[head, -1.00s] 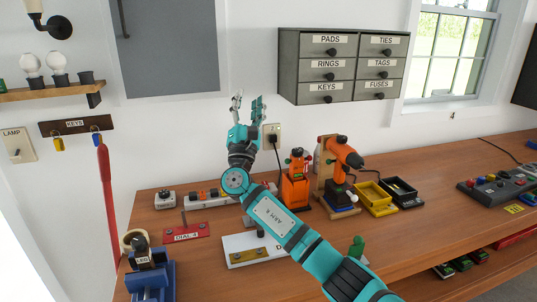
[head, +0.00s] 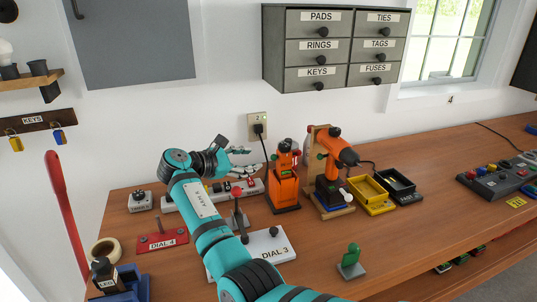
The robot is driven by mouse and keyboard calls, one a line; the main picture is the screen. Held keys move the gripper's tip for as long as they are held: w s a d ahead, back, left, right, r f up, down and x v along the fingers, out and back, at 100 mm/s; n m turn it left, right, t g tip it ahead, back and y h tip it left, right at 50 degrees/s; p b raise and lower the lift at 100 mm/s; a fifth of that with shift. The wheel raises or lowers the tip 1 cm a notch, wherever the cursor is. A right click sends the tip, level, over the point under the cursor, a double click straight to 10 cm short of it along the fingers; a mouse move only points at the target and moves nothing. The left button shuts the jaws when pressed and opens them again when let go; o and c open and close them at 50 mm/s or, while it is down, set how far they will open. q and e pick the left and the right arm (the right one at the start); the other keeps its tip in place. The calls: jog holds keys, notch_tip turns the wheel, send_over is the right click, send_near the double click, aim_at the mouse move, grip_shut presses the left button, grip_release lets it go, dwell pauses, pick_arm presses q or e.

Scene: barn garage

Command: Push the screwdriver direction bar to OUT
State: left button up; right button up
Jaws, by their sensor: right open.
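The orange power screwdriver (head: 330,143) stands in a wooden holder (head: 318,134) on the workbench, its nose pointing right. Its direction bar is too small to tell apart, and I cannot read an OUT mark. My right gripper (head: 240,160) is open and empty, left of the screwdriver and apart from it. Its fingers point right, over the power strip (head: 175,203). An upright orange tool (head: 284,183) stands between the gripper and the screwdriver. My left gripper is not in view.
Yellow (head: 372,194) and black (head: 398,184) trays stand right of the screwdriver. The DIAL 3 plate (head: 273,243) and a green-handled switch (head: 350,261) are in front. A plugged cord (head: 264,148) hangs behind. Bare bench lies at front right.

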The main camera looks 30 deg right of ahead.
aim_at(272, 158)
jog(key=p+x, duration=0.1)
jog(key=x, duration=0.6)
jog(key=shift+d+p, duration=0.3)
jog(key=shift+d, duration=0.1)
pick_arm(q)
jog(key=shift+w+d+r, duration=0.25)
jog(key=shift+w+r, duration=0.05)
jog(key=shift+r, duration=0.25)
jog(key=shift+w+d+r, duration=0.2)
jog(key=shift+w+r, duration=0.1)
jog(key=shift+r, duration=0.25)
pick_arm(e)
jog(key=shift+w+d+f, duration=0.1)
jog(key=shift+d+f, duration=0.15)
jog(key=shift+d, duration=0.2)
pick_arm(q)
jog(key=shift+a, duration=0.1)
pick_arm(e)
grip_shut()
